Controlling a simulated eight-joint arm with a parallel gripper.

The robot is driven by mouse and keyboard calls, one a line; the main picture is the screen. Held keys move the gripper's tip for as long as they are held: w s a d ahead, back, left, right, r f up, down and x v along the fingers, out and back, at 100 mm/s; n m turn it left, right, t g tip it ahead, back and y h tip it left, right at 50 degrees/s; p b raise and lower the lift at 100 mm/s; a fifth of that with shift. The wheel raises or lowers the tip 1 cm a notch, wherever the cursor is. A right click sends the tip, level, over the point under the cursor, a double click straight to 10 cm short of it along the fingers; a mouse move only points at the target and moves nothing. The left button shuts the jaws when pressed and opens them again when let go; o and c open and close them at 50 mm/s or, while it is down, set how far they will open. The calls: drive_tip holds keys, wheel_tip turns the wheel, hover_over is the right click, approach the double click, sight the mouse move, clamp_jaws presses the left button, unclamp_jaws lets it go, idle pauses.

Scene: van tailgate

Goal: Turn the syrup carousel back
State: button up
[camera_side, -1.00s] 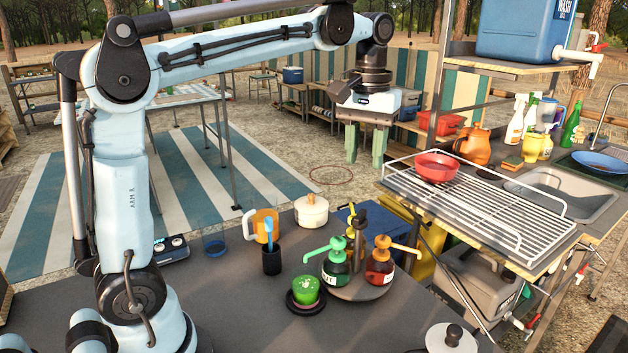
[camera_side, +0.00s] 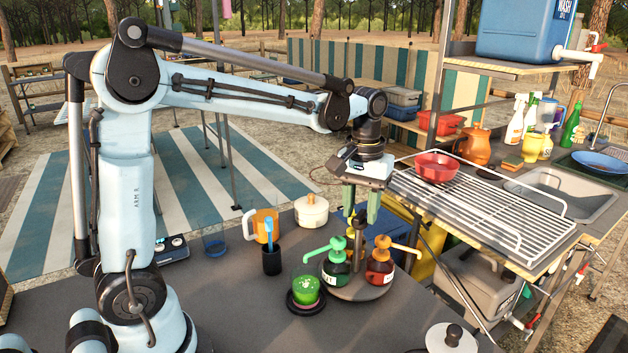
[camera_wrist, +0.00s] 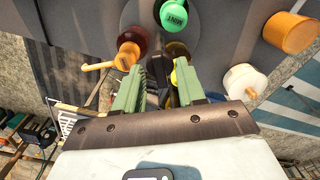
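The syrup carousel (camera_side: 352,292) is a round dark turntable on the counter. It carries a green-pump bottle (camera_side: 336,268) at its left, a red bottle with an orange pump (camera_side: 380,268) at its right, and a dark bottle behind with a yellowish pump top (camera_side: 350,234). In the wrist view the green cap reading MINT (camera_wrist: 174,14), the red bottle (camera_wrist: 133,42) and the dark bottle (camera_wrist: 177,50) show. In the wrist view a black part lies between the fingers (camera_wrist: 158,88); contact cannot be told.
A green cup (camera_side: 306,290) on a black coaster stands left of the carousel. A black holder (camera_side: 271,260), orange mug (camera_side: 264,224) and cream pot (camera_side: 311,211) stand behind left. A wire rack (camera_side: 480,205) with a red pan (camera_side: 437,167) is at right.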

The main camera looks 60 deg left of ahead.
clamp_jaws()
drive_tip(key=shift+n, duration=0.3)
idle(0.4)
drive_tip(key=n, duration=0.5)
drive_tip(key=shift+n, duration=0.3)
drive_tip(key=n, duration=0.5)
drive_tip(key=shift+n, duration=0.3)
unclamp_jaws()
